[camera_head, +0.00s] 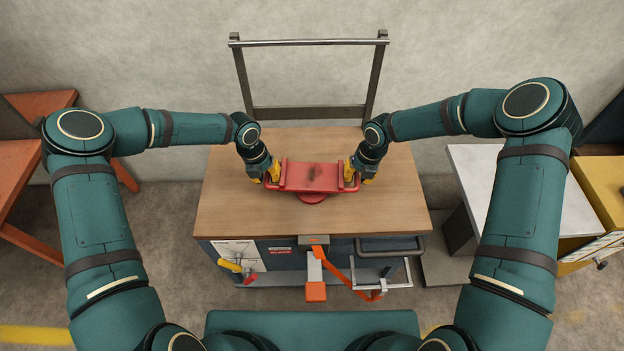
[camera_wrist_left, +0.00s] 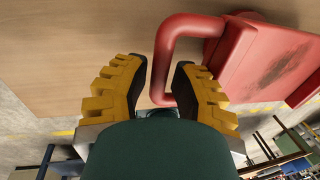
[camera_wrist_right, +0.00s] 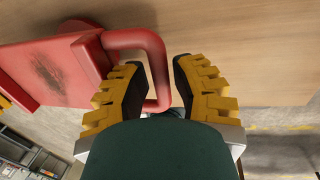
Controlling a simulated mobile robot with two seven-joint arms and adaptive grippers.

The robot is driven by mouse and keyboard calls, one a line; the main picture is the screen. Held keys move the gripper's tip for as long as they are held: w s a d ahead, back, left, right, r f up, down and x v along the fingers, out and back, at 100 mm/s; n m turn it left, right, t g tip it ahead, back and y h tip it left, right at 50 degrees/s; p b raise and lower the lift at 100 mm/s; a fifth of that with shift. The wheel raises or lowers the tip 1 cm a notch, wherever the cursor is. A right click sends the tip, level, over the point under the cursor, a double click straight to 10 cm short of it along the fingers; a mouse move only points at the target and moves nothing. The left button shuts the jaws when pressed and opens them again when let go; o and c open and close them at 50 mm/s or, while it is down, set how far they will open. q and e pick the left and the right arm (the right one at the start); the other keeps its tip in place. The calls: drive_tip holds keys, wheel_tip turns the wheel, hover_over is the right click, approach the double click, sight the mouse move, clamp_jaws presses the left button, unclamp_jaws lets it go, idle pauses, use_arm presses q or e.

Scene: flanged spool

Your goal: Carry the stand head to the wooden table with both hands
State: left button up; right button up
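The stand head (camera_head: 315,177) is a red plate-like piece with raised ends, a round part below and a bent handle at each side. It is at the wooden table (camera_head: 240,210), over the middle of its top; whether it rests there or hangs just above, I cannot tell. The plate looks about level.
A metal frame (camera_head: 308,113) rises at the table's back edge. Orange straps (camera_head: 335,270) and tools hang at its front. A grey-topped bench (camera_head: 480,180) stands to the right, an orange structure (camera_head: 20,170) to the left. The tabletop around the stand head is clear.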

use_arm(q)
drive_tip(key=shift+d+f, duration=0.1)
drive_tip(key=shift+f, duration=0.35)
use_arm(e)
drive_tip(key=shift+a+f, duration=0.1)
drive_tip(key=shift+f, duration=0.4)
use_arm(q)
clamp_jaws()
use_arm(e)
clamp_jaws()
use_arm(q)
drive_tip(key=shift+r, duration=0.2)
use_arm(e)
drive_tip(key=shift+w+r, duration=0.1)
drive_tip(key=shift+r, duration=0.15)
